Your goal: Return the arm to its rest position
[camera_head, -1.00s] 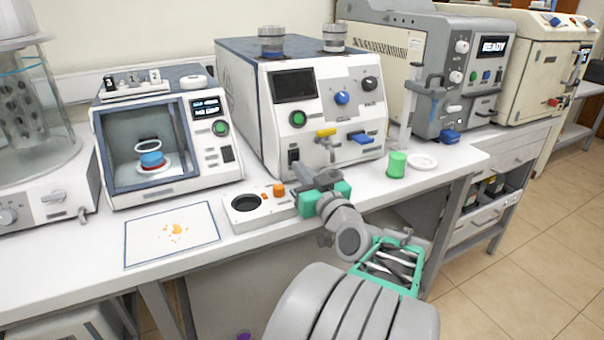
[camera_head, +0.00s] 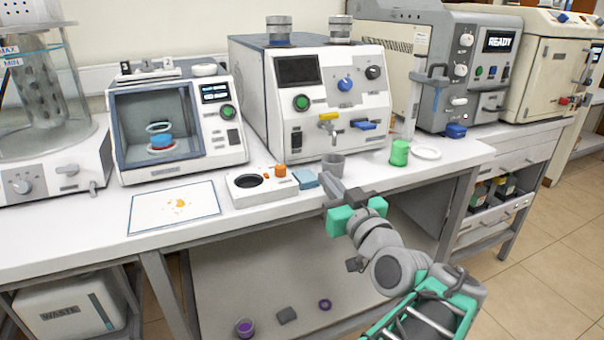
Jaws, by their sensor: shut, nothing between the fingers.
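My gripper (camera_head: 329,182) is in the middle of the head view, at the front edge of the white bench (camera_head: 100,222). Its fingers point toward the bench, and it is shut and empty. A grey cup (camera_head: 334,164) stands on the bench just beyond the fingertips. I cannot tell whether the fingertips touch it. A small blue block (camera_head: 305,179) lies to the left of the fingers. My arm runs from the gripper to the lower right, in front of the bench.
A small white device (camera_head: 262,194) with an orange knob sits left of my gripper. A green cylinder (camera_head: 399,153) and white dish (camera_head: 427,153) stand to the right. Lab machines line the back, including a white box (camera_head: 326,127). Several small items lie beneath the bench. Open floor (camera_head: 535,245) is at right.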

